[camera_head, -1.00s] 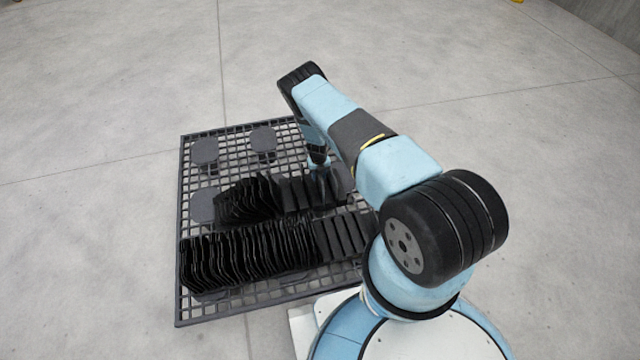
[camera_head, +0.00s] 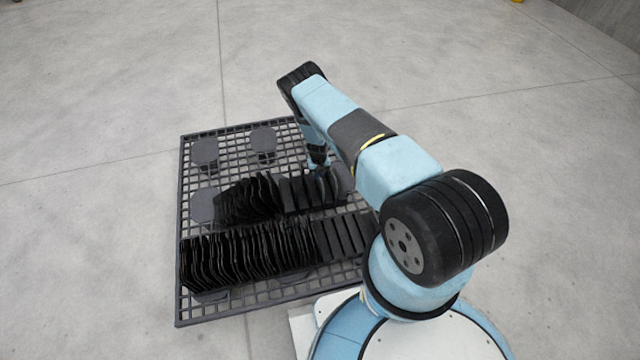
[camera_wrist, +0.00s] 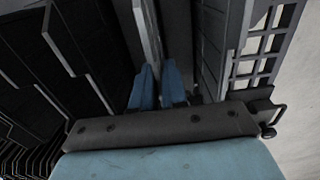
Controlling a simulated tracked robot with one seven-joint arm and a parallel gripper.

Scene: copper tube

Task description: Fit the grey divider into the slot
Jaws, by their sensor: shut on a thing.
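My gripper (camera_wrist: 158,88) shows in the wrist view as two blue fingertips, close together. They are shut on a thin grey divider (camera_wrist: 148,35) that stretches away upward from between them. In the head view my gripper (camera_head: 318,168) is at the right end of the rear row of dark plates, partly hidden by my arm. The held divider cannot be told apart from the other plates there. Dark slotted blocks stand close on both sides in the wrist view, the right-hand block (camera_wrist: 212,45) beside the fingers. The divider's lower edge and the slot itself cannot be made out.
A dark grid pallet (camera_head: 187,290) lies on the concrete floor. It carries a front row of black plates (camera_head: 245,255) and a rear row (camera_head: 250,200), both packed closely. Round grey pads (camera_head: 205,152) sit at the pallet's back left. The floor around is clear.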

